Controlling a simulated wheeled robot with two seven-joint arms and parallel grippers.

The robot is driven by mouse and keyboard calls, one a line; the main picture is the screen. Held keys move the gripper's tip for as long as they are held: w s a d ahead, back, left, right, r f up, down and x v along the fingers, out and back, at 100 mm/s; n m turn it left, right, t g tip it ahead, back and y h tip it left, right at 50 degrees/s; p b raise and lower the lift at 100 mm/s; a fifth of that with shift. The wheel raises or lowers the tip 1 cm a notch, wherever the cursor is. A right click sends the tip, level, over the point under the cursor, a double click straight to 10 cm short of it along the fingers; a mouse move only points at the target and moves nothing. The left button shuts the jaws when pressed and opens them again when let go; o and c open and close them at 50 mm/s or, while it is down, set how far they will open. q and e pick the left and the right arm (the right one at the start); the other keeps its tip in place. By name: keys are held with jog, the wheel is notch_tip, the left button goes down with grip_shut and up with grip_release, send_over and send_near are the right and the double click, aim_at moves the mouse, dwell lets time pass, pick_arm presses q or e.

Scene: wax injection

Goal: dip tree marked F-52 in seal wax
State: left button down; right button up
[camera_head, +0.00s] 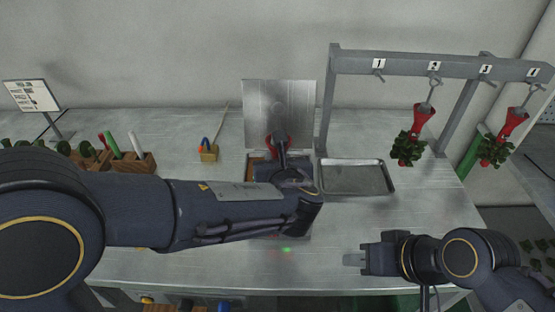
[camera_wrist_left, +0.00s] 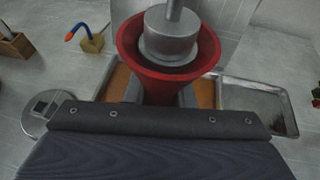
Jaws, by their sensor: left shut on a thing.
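My left gripper (camera_head: 283,158) is shut on a red tree cup (camera_head: 278,141) with a metal stem, above a wax pot in front of an upright metal plate. In the left wrist view the red cup (camera_wrist_left: 168,60) is upright, with orange-brown wax (camera_wrist_left: 205,93) visible on both sides behind it. The lower part of the held tree is hidden, so I cannot tell whether it touches the wax. No F-52 mark is readable. Two more red trees with green leaves hang from the rack, at hook 2 (camera_head: 408,148) and hook 4 (camera_head: 496,150). My right gripper (camera_head: 354,259) is shut and empty over the front right of the table.
The grey rack (camera_head: 460,67) has hooks numbered 1 to 4; hooks 1 and 3 are empty. An empty metal tray (camera_head: 357,178) lies right of the pot. A sign (camera_head: 31,96) stands far left.

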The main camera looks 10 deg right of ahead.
aim_at(279, 123)
pick_arm(q)
jog(key=shift+r+p, duration=3.8)
jog(key=shift+r, duration=1.4)
